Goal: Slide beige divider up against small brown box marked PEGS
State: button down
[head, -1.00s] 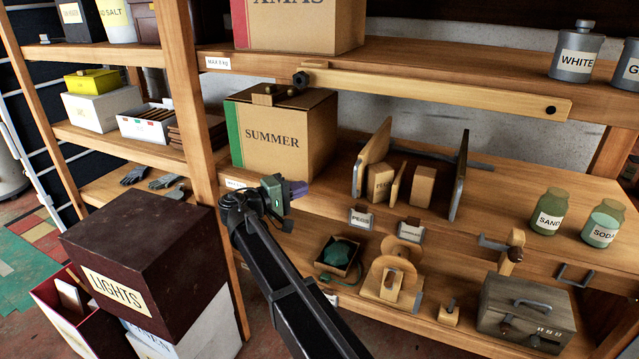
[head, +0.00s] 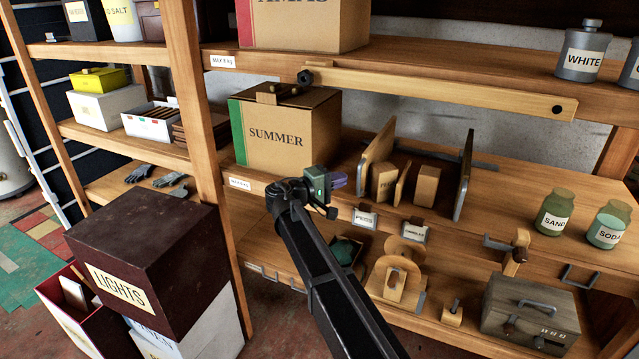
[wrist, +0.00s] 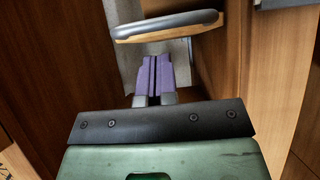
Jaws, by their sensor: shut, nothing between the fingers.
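The small brown box marked PEGS (head: 384,181) stands on the middle shelf; its label is partly readable. A tall beige divider (head: 375,152) with a grey edge stands upright to its left. A thin, shorter beige panel (head: 402,183) stands to its right. My gripper (head: 339,181) is shut and empty, left of the tall divider near the shelf's front edge, apart from it in the head view. In the wrist view its purple fingers (wrist: 153,75) are together. A beige panel with a rounded grey edge (wrist: 165,25) lies just beyond the fingertips; I cannot tell if they touch.
The SUMMER box (head: 285,130) stands left behind my gripper. Another brown box (head: 427,185) and a second tall panel (head: 463,176) stand right. A wooden bar (head: 440,92) crosses above. Shelf labels (head: 364,218) hang on the front edge. Jars (head: 554,212) stand far right.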

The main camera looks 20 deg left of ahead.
jog(key=shift+d, duration=1.15)
jog(key=shift+d, duration=0.5)
jog(key=shift+a, duration=0.1)
jog(key=w+a+v, duration=0.1)
jog(key=a+v, duration=0.1)
jog(key=v, duration=1.1)
jog(key=shift+w, duration=0.45)
